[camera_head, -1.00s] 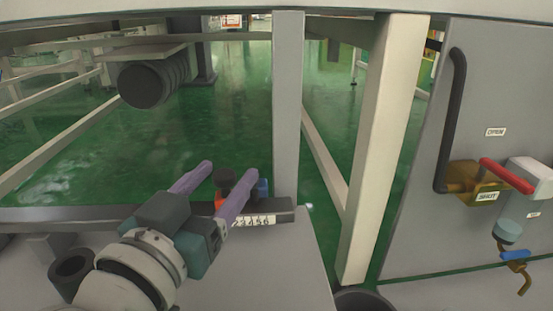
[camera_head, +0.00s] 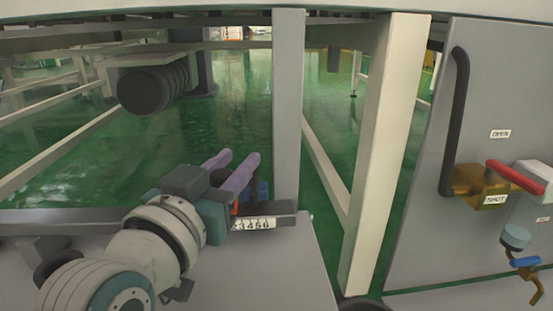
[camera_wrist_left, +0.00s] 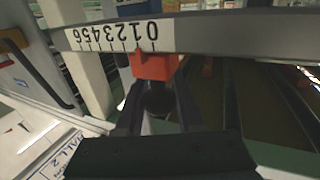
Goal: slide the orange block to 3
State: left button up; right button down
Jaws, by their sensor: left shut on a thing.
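The orange block (camera_wrist_left: 154,66) sits at the edge of a grey rail (camera_wrist_left: 240,32), beside the 0 end of the rail's white number scale (camera_wrist_left: 112,36), which appears upside down in the left wrist view. My left gripper (camera_wrist_left: 158,98) is shut on a dark round knob in front of the block. In the head view, my left gripper (camera_head: 234,160) has its purple fingers over the rail, and they hide most of the block. The scale (camera_head: 254,224) shows there with its low end hidden. My right gripper is not in view.
A blue part (camera_head: 262,191) sits on the rail beside the fingers. A grey post (camera_head: 288,110) and a cream post (camera_head: 384,150) rise to the right. A grey panel (camera_head: 420,180) with a black handle and a red-levered valve stands further right.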

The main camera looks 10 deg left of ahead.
pick_arm(q)
grip_shut()
dwell(0.8)
